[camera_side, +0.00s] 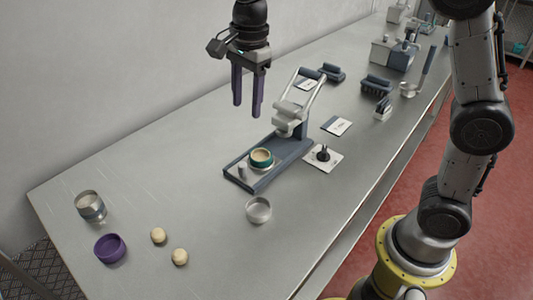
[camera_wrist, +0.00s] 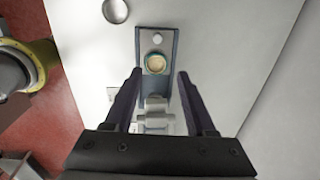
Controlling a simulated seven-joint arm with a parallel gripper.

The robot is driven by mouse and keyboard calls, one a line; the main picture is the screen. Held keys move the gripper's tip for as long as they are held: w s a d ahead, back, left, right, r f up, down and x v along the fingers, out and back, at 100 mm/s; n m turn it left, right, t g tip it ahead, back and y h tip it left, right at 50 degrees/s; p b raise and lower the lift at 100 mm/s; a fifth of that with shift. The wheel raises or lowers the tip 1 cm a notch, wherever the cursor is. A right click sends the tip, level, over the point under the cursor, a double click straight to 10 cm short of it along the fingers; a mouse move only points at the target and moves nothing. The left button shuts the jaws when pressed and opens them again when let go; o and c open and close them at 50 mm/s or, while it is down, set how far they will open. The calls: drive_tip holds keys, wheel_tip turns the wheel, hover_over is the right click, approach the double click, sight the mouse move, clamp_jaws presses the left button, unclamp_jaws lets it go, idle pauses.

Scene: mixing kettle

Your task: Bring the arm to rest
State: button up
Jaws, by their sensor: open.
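My gripper (camera_side: 247,108) hangs high above the steel table, fingers pointing down, open and empty. In the side view it is left of and above a press-like device (camera_side: 292,140) with a raised lever. In the wrist view the two dark fingers (camera_wrist: 155,75) stand apart, with the device (camera_wrist: 156,115) showing between and beyond them. A small round dish with a green rim and pale contents (camera_side: 261,158) sits on the device's dark base; it also shows in the wrist view (camera_wrist: 155,63). The gripper touches nothing that I can see.
An empty metal ring or bowl (camera_side: 259,209) stands in front of the device. A metal cup (camera_side: 90,206), a purple bowl (camera_side: 110,248) and two pale round pieces (camera_side: 158,235) are at the near left. Brushes (camera_side: 376,86) and other tools stand farther back. A wall runs behind the table.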

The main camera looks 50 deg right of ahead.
drive_tip(key=s+d+r+n+t, duration=0.2)
drive_tip(key=s+d+r, duration=0.1)
drive_tip(key=s, duration=0.5)
drive_tip(key=s+d+r+n+t, duration=0.1)
drive_tip(key=s+d+r+n, duration=0.15)
drive_tip(key=s, duration=0.45)
drive_tip(key=s+d+f+n+t, duration=0.1)
drive_tip(key=s+d+f+n, duration=0.1)
drive_tip(key=s+f+n, duration=0.5)
drive_tip(key=shift+s+d+f+n+t, duration=0.3)
drive_tip(key=shift+s+n, duration=1.1)
drive_tip(key=shift+n, duration=1.75)
drive_tip(key=shift+a, duration=0.1)
